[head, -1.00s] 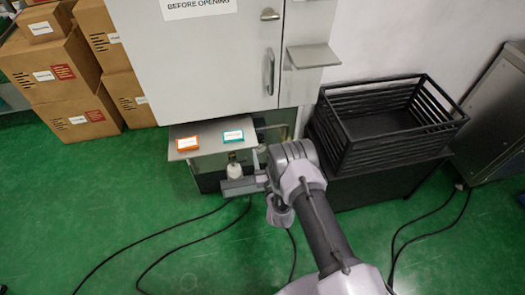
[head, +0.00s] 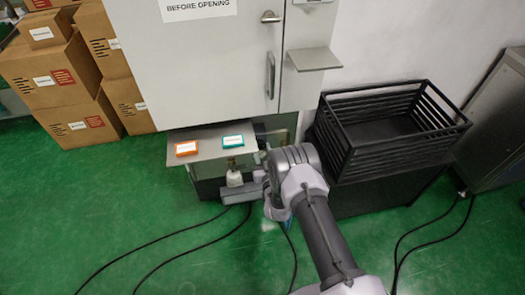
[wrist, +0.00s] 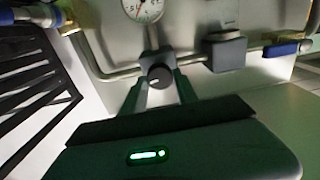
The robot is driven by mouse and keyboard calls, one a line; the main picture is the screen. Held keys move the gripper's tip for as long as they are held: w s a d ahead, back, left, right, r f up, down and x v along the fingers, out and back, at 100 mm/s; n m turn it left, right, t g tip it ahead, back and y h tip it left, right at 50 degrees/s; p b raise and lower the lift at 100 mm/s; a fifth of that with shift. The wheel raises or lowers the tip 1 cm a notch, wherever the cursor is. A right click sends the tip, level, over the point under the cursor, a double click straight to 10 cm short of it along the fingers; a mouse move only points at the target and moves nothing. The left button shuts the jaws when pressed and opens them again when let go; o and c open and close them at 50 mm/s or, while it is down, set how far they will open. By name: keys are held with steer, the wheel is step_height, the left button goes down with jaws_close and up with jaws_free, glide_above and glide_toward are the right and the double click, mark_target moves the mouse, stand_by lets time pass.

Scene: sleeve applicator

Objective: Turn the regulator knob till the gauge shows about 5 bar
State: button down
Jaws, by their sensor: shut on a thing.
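The regulator knob (wrist: 157,78) is dark and round with a light mark, in the middle of the wrist view. My gripper (wrist: 158,82) has its two fingers on either side of the knob and is shut on it. The gauge (wrist: 146,9) has a white face and stands above the knob. Its top is cut off by the picture's edge, and its reading is too small to tell. In the head view my gripper (head: 238,194) is low in front of the cabinet; the knob and gauge cannot be made out there.
Metal pipes (wrist: 97,72) and a valve with a blue handle (wrist: 281,50) flank the knob. A shelf (head: 209,145) with an orange and a green card juts out above my gripper. A black slatted crate (head: 350,150) stands to the right. Cables lie on the green floor.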

steer(key=shift+n, duration=0.3)
steer(key=n, duration=0.4)
steer(key=shift+n, duration=0.3)
steer(key=n, duration=0.4)
steer(key=shift+n, duration=0.3)
steer(key=n, duration=1)
steer(key=shift+f, duration=0.1)
steer(key=c, duration=0.9)
jaws_free()
steer(key=shift+c, duration=0.2)
